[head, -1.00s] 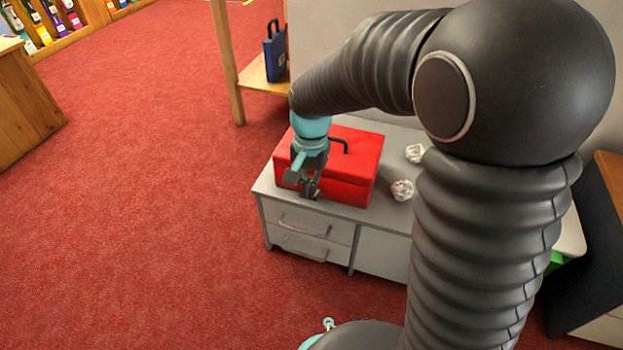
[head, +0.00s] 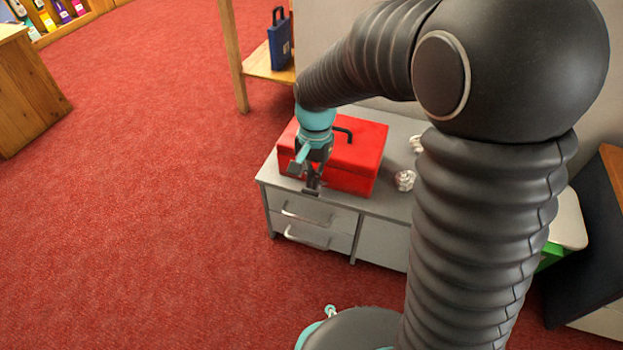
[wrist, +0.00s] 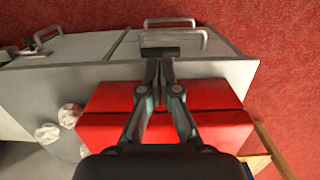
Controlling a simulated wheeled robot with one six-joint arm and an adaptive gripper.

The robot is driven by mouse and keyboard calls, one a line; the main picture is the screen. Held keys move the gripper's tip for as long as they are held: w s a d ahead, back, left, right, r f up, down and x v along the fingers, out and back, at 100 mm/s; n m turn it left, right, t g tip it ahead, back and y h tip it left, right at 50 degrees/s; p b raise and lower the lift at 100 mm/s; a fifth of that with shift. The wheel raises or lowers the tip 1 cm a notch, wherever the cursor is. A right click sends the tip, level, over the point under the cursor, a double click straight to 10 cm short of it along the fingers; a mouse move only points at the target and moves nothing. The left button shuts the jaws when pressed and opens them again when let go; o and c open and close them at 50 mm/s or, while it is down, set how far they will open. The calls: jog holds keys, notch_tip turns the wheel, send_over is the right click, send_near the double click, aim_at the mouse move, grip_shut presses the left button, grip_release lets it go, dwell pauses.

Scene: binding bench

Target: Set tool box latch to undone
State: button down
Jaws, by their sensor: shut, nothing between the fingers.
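The red tool box (head: 359,156) stands closed on the grey cabinet, with a black handle (head: 345,133) on its lid. In the wrist view the tool box (wrist: 215,124) lies beneath my gripper, with a dark seam running across it. My gripper (head: 311,189) is at the box's front left side. It also shows in the wrist view (wrist: 160,62), its fingers together and empty, reaching past the box's front edge. Whether the fingertips touch the box I cannot tell. The latch is not clearly visible; my gripper covers the middle of the front.
The grey cabinet (head: 385,205) has drawers with handles that stick out in front. Crumpled paper (head: 404,180) lies right of the box. A blue case (head: 280,42) stands on a wooden shelf behind. Open red carpet (head: 130,200) lies to the left.

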dwell(0.3)
jog(key=r+p, duration=0.1)
jog(key=w+r+p, duration=0.2)
jog(key=r, duration=0.1)
jog(key=shift+d+p, duration=0.3)
jog(key=shift+d, duration=0.1)
notch_tip(320, 180, up, 9)
jog(key=s, duration=0.1)
jog(key=shift+s+a+p, duration=0.4)
jog(key=shift+p, duration=0.05)
jog(key=s+d+r+n+t+p, duration=0.1)
jog(key=s+d+r+n+t, duration=0.1)
jog(key=s+d, duration=0.5)
jog(key=s+d+r+n+t+p, duration=0.1)
jog(key=s+d+r+n+t, duration=0.1)
jog(key=s+d+r+t, duration=0.2)
jog(key=s+d+r, duration=0.2)
jog(key=s+d, duration=0.2)
jog(key=s, duration=0.2)
jog(key=shift+d+r, duration=0.3)
jog(key=shift+r, duration=0.1)
